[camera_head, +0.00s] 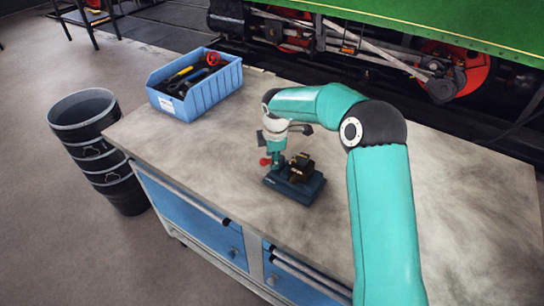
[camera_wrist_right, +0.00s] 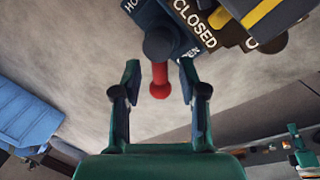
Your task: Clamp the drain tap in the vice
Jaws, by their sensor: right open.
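A small vice with a dark blue base (camera_head: 296,187) stands on the workbench. Dark jaw blocks and a brass-coloured part (camera_head: 301,165) sit on it; I cannot tell whether that part is the drain tap. The vice's red-ended handle (camera_wrist_right: 160,82) points down from a dark round boss (camera_wrist_right: 160,42) in the right wrist view. My right gripper (camera_head: 273,150) is beside the vice. Its open fingers (camera_wrist_right: 160,75) are on either side of the red handle and look apart from it. Plates on the vice read "CLOSED" and partly "OPEN". My left gripper is not in view.
A blue bin (camera_head: 210,95) with tools, a yellow handle and a red wheel stands at the bench's back left. Stacked black buckets (camera_head: 95,145) are on the floor at left. The workbench (camera_head: 460,190) is bare around the vice. A green steam tram (camera_head: 440,22) stands behind.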

